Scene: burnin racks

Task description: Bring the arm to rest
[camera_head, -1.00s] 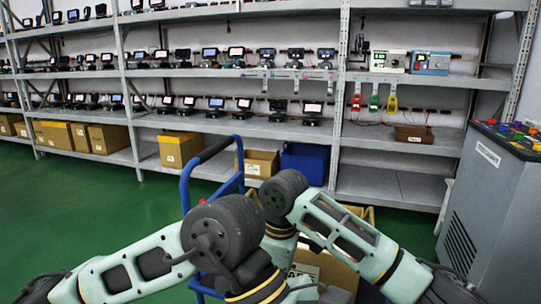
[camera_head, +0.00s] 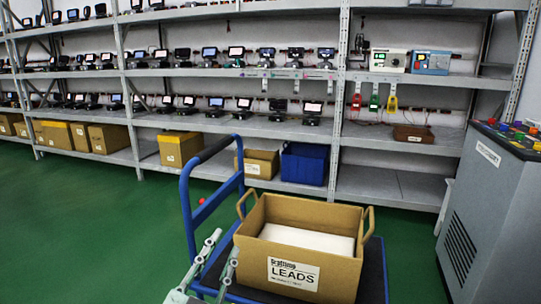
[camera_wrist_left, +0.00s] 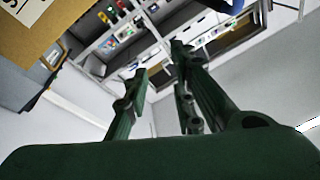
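My left gripper (camera_head: 226,242) shows at the bottom of the head view, left of a cardboard box (camera_head: 255,235) labelled LEADS. Its two grey fingers point up and stand apart, with nothing visible between them. In the left wrist view the dark fingers of my left gripper (camera_wrist_left: 160,62) are also apart and empty. The box's brown side (camera_wrist_left: 35,28) shows at the upper left there. My right gripper and arm are not in view. Most of my left arm is outside the head view.
The box stands on a blue cart (camera_head: 375,270) with a raised handle (camera_head: 186,200) at its left. A grey console (camera_head: 485,215) stands at the right. Shelving (camera_head: 390,185) with devices lines the back wall. Green floor (camera_head: 95,235) at the left is clear.

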